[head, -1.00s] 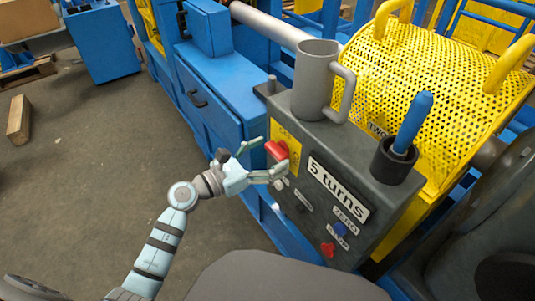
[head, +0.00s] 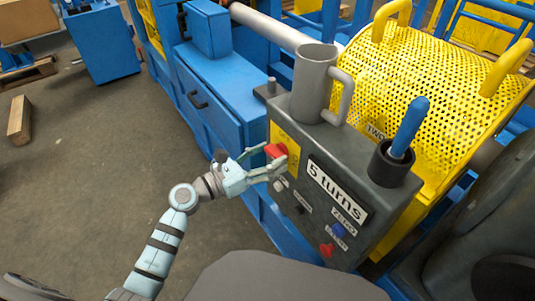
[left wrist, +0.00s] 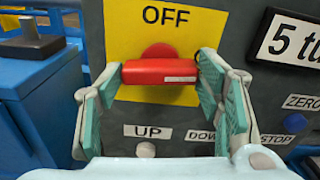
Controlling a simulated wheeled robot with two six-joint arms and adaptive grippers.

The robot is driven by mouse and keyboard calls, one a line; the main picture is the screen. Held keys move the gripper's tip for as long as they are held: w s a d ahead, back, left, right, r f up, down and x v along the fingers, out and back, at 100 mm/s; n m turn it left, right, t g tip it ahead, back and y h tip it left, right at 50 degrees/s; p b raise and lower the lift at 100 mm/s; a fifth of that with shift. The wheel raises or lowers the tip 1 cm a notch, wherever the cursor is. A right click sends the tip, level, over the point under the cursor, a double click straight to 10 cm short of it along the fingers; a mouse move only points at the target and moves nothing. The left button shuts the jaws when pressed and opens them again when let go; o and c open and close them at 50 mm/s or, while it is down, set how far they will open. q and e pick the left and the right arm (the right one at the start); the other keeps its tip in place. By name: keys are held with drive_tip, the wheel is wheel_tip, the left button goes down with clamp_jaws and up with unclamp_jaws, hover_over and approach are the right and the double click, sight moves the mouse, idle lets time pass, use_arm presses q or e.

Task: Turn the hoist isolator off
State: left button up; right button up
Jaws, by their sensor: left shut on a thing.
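The hoist isolator is a red handle (head: 277,150) on a yellow plate (left wrist: 128,35) on the dark grey control box. In the left wrist view the red handle (left wrist: 160,73) lies level across its round red hub, below the printed word OFF. A second marking to the right of the handle is mostly hidden by a finger. My left gripper (head: 272,161) is shut on the handle, one finger at each end of the bar in the left wrist view. My right gripper does not show.
UP (left wrist: 147,132) and DOWN buttons sit just below the isolator, with ZERO (left wrist: 295,123) and STOP to the right. A "5 turns" sign (head: 338,190), a grey mug (head: 312,85) and a blue-handled tool in a dark cup (head: 395,165) are close by.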

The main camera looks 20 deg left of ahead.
use_arm(q)
drive_tip(key=shift+r+n+p, duration=0.1)
drive_tip(key=shift+n+p, duration=0.5)
drive_tip(key=shift+n, duration=0.1)
drive_tip(key=shift+n+p, duration=0.75)
drive_tip(key=shift+n, duration=0.15)
drive_tip(key=n+p, duration=0.2)
drive_tip(key=shift+n, duration=0.4)
drive_tip(key=n+p, duration=0.2)
drive_tip(key=n, duration=0.1)
drive_tip(key=shift+n, duration=0.3)
drive_tip(key=n+p, duration=0.2)
drive_tip(key=n, duration=0.1)
drive_tip(key=shift+n+p, duration=0.3)
drive_tip(key=shift+p, duration=0.1)
drive_tip(key=shift+n+p, duration=0.75)
drive_tip(key=shift+n, duration=0.85)
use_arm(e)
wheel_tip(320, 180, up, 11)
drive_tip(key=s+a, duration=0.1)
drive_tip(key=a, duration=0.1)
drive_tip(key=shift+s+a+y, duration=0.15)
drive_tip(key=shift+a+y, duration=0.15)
use_arm(q)
drive_tip(key=shift+f, duration=0.2)
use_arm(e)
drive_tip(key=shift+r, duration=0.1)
